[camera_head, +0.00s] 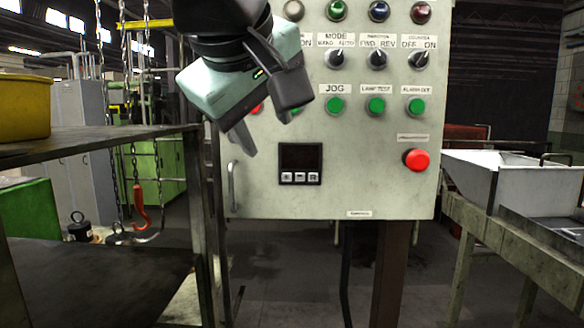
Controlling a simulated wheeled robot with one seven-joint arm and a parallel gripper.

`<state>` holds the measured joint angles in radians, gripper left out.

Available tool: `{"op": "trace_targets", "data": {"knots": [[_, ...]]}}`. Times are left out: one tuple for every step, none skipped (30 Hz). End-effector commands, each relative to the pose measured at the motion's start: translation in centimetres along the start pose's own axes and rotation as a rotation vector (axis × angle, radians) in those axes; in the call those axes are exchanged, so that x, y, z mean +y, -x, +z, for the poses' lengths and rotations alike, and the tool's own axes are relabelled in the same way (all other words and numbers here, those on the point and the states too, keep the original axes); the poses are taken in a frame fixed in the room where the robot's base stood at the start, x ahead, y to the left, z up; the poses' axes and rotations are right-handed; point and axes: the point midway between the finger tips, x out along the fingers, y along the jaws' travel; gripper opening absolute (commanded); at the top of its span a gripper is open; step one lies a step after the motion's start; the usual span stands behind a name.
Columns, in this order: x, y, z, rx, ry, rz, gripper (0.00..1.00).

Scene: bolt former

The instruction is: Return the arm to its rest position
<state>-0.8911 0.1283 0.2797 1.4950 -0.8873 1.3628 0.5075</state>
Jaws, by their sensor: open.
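My gripper (267,132) is at the upper middle of the head view, at the end of my arm, which comes in from the top edge. Its fingers are apart and point downward, with nothing between them. It is in front of the left part of a pale grey-green control panel (370,190) and hides some of its controls there. The panel carries lamps, selector knobs, green buttons, a small dark display (300,158) and a red button (416,160). Whether the gripper touches the panel cannot be told.
A dark shelf (95,145) with a yellow bin (22,108) stands at the left. A red hook (140,205) hangs on a chain behind it. A white tray (520,175) rests on a metal stand (465,225) at the right. Floor shows below the panel, around a brown post (390,270).

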Motion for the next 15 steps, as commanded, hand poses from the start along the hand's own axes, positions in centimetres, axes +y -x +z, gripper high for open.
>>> {"op": "trace_targets", "data": {"knots": [[-1.3,-2.2,2.7,-0.056,0.047,-0.061,0.46],[-2.3,-3.4,4.3,-0.087,0.072,-0.105,0.46],[-3.6,-4.8,6.5,-0.126,0.1,-0.164,0.46],[-4.6,-5.7,8.3,-0.156,0.116,-0.209,0.46],[-5.5,-6.5,10.2,-0.186,0.128,-0.253,0.46],[-6.7,-7.5,12.6,-0.224,0.135,-0.312,0.46],[-7.5,-8.2,14.6,-0.253,0.137,-0.355,0.46],[-8.3,-8.8,16.5,-0.281,0.133,-0.397,0.46],[-9.4,-9.5,19.1,-0.317,0.122,-0.451,0.46],[-10.1,-9.9,21.0,-0.342,0.109,-0.49,0.46],[-10.8,-10.2,22.8,-0.365,0.092,-0.524,0.46],[-11.6,-10.5,25.1,-0.395,0.067,-0.566,0.46],[-12.1,-10.7,26.7,-0.413,0.046,-0.592,0.46],[-12.6,-10.8,28.2,-0.43,0.024,-0.615,0.46],[-13.1,-10.9,29.9,-0.449,-0.005,-0.641,0.46]]}}
